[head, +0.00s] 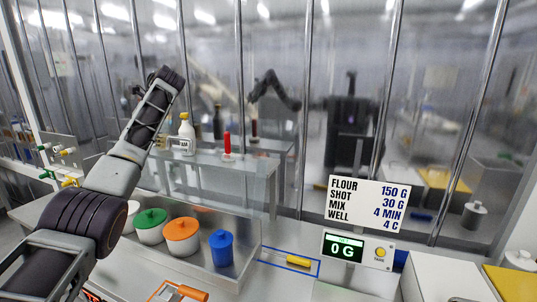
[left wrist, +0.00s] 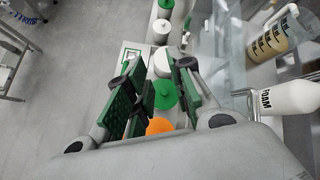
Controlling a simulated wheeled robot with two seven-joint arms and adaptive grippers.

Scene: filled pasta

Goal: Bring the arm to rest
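My left arm (head: 112,175) rises from the lower left of the head view, above the row of lidded tubs, and its upper end stands in front of the glass. I cannot make out its gripper in that view. In the left wrist view my left gripper (left wrist: 158,72) is open, with its green-padded fingers apart and nothing held between them. Behind the fingers are a green-lidded tub (left wrist: 165,96) and an orange lid (left wrist: 159,126), partly covered by the gripper. My right arm and gripper are not in view.
A metal tray holds tubs with green (head: 151,219), orange (head: 182,230) and blue (head: 221,248) lids. A white bottle (head: 187,135) stands beyond. A scale display (head: 345,249) reads 0 G below a recipe sign (head: 369,203). A yellow object (head: 299,261) lies in a blue outline.

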